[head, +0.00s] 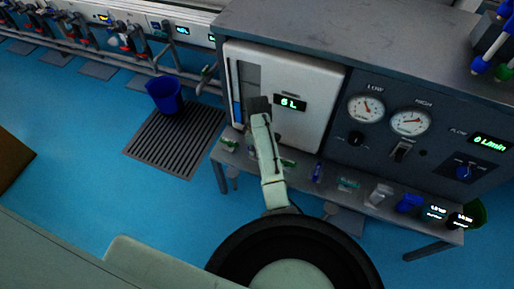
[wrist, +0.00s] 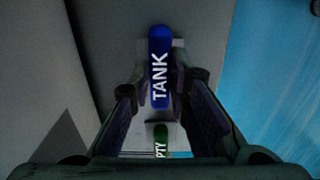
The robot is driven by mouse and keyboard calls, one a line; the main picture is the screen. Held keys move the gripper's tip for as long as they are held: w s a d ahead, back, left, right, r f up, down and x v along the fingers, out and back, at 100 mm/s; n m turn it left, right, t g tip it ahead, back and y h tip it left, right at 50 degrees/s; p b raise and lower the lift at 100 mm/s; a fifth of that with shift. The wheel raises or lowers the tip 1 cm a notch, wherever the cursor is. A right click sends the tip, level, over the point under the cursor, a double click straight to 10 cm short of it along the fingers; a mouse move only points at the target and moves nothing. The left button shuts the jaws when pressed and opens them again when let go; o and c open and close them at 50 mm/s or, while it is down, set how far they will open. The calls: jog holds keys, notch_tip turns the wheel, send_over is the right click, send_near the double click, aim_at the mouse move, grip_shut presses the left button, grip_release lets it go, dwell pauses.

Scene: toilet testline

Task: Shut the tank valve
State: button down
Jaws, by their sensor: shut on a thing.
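The tank valve has a blue lever with "TANK" in white letters (wrist: 160,66), seen upright in the middle of the wrist view. My gripper (wrist: 161,90) is shut on this lever, with one finger on each side of it. In the head view my gripper (head: 258,106) is in front of the white tank unit (head: 314,75), whose display reads "6 L". The tank lever cannot be made out in the head view, where my arm covers that area.
A green lever (wrist: 161,136) showing the letters "PTY" is just below the blue one in the wrist view. A dark panel with gauges (head: 410,122) stands to the right. A blue bucket (head: 165,95) stands on a floor grate (head: 175,150). Open blue floor is at left.

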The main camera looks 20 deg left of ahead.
jog(key=c, duration=1.5)
grip_release()
notch_tip(320, 180, up, 12)
